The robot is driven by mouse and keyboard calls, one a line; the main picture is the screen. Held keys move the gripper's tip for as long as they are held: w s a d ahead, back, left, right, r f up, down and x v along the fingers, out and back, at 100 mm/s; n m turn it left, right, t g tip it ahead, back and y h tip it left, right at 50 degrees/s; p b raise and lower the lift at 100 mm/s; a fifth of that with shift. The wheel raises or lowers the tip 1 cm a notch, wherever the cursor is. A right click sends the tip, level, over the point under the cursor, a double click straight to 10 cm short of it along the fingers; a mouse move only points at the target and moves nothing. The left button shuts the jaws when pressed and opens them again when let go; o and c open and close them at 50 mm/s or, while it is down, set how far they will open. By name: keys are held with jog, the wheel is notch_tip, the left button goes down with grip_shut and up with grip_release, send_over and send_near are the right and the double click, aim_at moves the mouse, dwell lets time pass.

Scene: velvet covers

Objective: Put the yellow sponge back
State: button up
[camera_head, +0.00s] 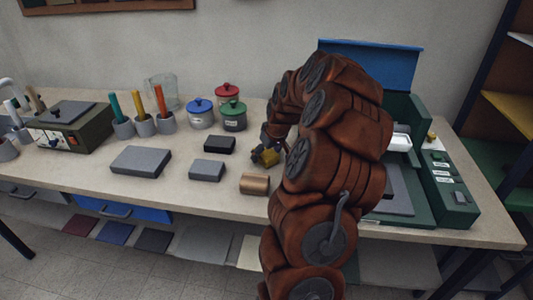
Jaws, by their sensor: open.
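A small yellow block (268,157), which looks like the yellow sponge, is on the table or just above it, near the middle of the worktop. My gripper (270,148) is at the yellow block, with its dark fingers beside or around it. The jaws are open. The arm covers part of the view behind, and I cannot tell whether the fingers touch the block.
Near the gripper are a black block (219,145), grey blocks (207,170) and a copper-brown block (254,184). Lidded pots (201,113) stand behind. A green machine (440,180) with a blue raised lid (372,63) is right. Bare worktop (100,180) shows at front left.

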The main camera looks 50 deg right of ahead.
jog(key=d+b+v, duration=0.1)
jog(key=b+v, duration=0.2)
jog(key=v, duration=0.9)
jog(key=s+a+n+g+y, duration=0.1)
jog(key=s+a, duration=0.1)
jog(key=a, duration=1.1)
jog(key=s+a+n+g+y, duration=0.1)
jog(key=s+a+g, duration=0.1)
jog(key=a, duration=1)
jog(key=s+a+f+g, duration=0.1)
jog(key=s+a, duration=0.3)
jog(key=s, duration=0.3)
jog(key=s+a+f+g, duration=0.1)
jog(key=s+a+f, duration=0.1)
jog(key=s+a, duration=0.2)
jog(key=s+a+f+g+h, duration=0.1)
jog(key=s+a, duration=0.3)
jog(key=s, duration=0.6)
jog(key=shift+a+f, duration=0.3)
jog(key=shift+f, duration=0.4)
jog(key=shift+s, duration=0.1)
notch_tip(320, 180, up, 5)
jog(key=p, duration=0.5)
jog(key=shift+r+p, duration=0.25)
jog(key=shift+p, duration=0.05)
